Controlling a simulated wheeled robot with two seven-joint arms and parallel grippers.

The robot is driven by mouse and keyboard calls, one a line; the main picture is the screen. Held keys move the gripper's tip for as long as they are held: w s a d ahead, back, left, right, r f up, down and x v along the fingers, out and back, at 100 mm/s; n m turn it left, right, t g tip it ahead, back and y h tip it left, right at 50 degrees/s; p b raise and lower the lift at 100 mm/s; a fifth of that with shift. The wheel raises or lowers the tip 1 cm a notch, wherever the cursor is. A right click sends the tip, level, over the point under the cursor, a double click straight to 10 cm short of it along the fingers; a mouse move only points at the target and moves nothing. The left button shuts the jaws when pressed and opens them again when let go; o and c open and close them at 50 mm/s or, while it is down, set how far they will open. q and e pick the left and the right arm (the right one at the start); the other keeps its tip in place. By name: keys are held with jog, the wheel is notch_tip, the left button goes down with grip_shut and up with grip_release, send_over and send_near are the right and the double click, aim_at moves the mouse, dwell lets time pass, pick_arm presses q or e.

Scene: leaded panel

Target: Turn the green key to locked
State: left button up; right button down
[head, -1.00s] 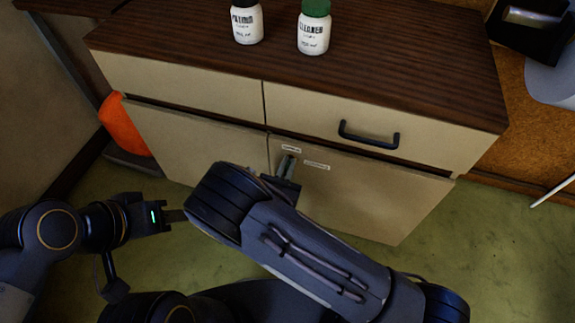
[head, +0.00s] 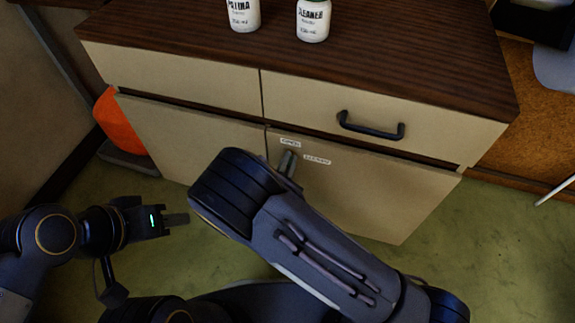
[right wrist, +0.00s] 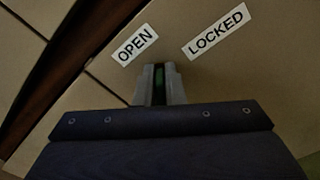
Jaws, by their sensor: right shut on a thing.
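The green key (right wrist: 158,84) shows as a thin strip of green between the fingers of my right gripper (right wrist: 159,72) in the right wrist view. The fingers are shut on it at the cabinet door. In the head view, my right gripper (head: 288,162) is at the door below the drawer, and the key is hidden. An OPEN label (right wrist: 135,45) lies up and left of the key, and a LOCKED label (right wrist: 216,31) up and right. Which label the key points to cannot be told. My left gripper (head: 178,219) is away from the cabinet at the left, its finger gap unclear.
The cabinet (head: 160,72) has a drawer with a black handle (head: 371,126). Two white bottles (head: 243,14) (head: 313,20) stand on its brown top. An orange object (head: 119,122) is beside the cabinet's left side. Green floor (head: 420,270) is clear at the right.

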jog(key=m+b, duration=0.3)
jog(key=f+m+b, duration=0.1)
jog(key=m+b, duration=0.2)
jog(key=shift+d, duration=0.2)
jog(key=shift+s+m+b, duration=0.1)
jog(key=shift+m+b, duration=1.4)
jog(key=shift+m, duration=0.2)
jog(key=shift+r, duration=0.1)
jog(key=c, duration=1.5)
grip_release()
jog(key=p+v, duration=0.2)
jog(key=v, duration=0.5)
jog(key=shift+s, duration=0.35)
